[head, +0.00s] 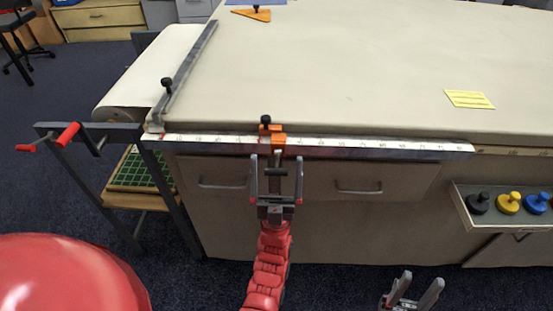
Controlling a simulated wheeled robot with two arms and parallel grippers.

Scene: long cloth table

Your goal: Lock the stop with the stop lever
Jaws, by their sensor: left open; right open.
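The orange stop (278,139) sits on the long metal scale (380,149) along the table's front edge. A small black knob (265,121) stands on top of the stop. A thin dark bar, possibly the stop lever (277,171), reaches down in front of the stop; its exact position is hard to tell. My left gripper (276,168) is open, its two fingers pointing at the stop, one on each side of the bar. I cannot tell whether they touch it. My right gripper (411,286) is open and empty, low at the bottom edge, far from the stop.
A metal arm with a black knob (185,70) lies across the cloth table's left end, beside a white roll (145,65). A crank with red handles (68,135) stands left. A tray with coloured knobbed pieces (465,208) is at right. Yellow note (469,99) and orange triangle (252,15) lie on the tabletop.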

